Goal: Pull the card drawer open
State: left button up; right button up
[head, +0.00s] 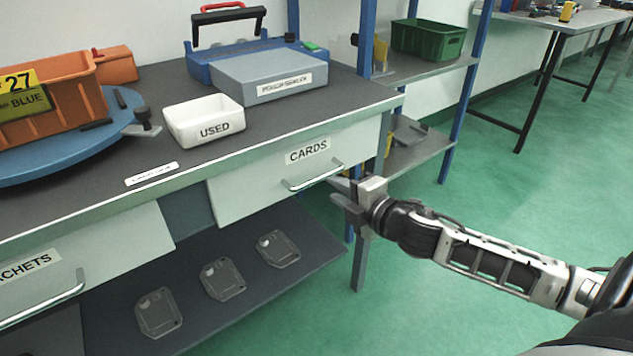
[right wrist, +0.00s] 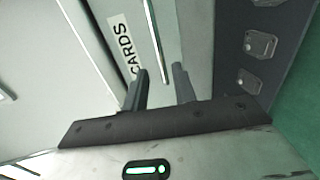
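The card drawer (head: 245,190) has a pale grey front labelled CARDS and sits under the right part of the bench top, with its front looking about flush with the bench edge. Its metal bar handle (head: 312,177) runs along the front. My right gripper (head: 336,192) is just off the right end of the handle, in front of the drawer. In the right wrist view, its two fingers (right wrist: 158,75) are apart with nothing between the tips, and the handle (right wrist: 155,40) lies beyond them, in line with the gap. My left gripper is not in view.
A drawer labelled SACHETS (head: 60,265) is at the left. A lower shelf (head: 290,235) below holds several flat grey castings. A white USED tray (head: 205,120), a grey box (head: 268,75) and an orange bin (head: 55,95) stand on the bench. Green floor at right is free.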

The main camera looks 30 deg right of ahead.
aim_at(318, 180)
jog(key=x, duration=0.6)
jog(key=shift+w, duration=0.35)
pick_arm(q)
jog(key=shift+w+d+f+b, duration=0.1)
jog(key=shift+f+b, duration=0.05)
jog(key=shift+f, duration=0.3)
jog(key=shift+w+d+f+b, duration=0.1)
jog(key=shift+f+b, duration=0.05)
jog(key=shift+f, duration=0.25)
pick_arm(e)
jog(key=shift+w+a+f, duration=0.1)
jog(key=shift+w+f, duration=0.1)
jog(key=shift+w, duration=0.45)
grip_shut()
